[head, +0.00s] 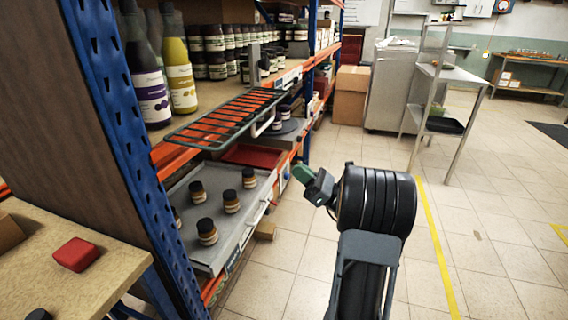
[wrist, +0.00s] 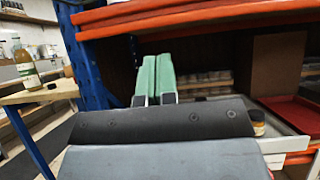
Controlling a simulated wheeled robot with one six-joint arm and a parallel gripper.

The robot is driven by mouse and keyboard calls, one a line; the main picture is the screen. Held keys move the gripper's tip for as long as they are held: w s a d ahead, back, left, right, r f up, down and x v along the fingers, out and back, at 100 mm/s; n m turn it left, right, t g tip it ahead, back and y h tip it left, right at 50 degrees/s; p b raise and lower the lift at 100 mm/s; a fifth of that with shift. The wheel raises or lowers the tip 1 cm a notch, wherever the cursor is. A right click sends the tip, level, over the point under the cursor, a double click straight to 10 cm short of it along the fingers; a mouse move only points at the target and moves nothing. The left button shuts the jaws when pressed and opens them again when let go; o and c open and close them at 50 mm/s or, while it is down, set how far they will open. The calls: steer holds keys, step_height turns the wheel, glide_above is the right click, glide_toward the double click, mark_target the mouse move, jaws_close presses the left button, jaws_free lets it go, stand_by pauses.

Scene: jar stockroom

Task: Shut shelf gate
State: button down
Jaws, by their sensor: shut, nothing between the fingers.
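The shelf gate (head: 225,118) is a dark wire frame with orange bars. It lies roughly flat at the front edge of the middle shelf, in the left half of the head view, folded out rather than upright. I cannot make out the gate clearly in the wrist view.
Small jars (head: 231,202) stand on a grey tray (head: 212,257) on the lower shelf. Bottles (head: 180,65) and dark jars stand on the shelf behind the gate. A blue post (head: 120,130) rises at left. Open tiled floor (head: 310,245) lies around my arm.

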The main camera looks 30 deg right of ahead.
steer(key=w+a+r+b, duration=0.1)
steer(key=w+a+r, duration=0.4)
steer(key=r, duration=0.4)
steer(key=shift+w+a+r, duration=0.15)
steer(key=shift+w+a, duration=0.15)
steer(key=shift+w, duration=0.15)
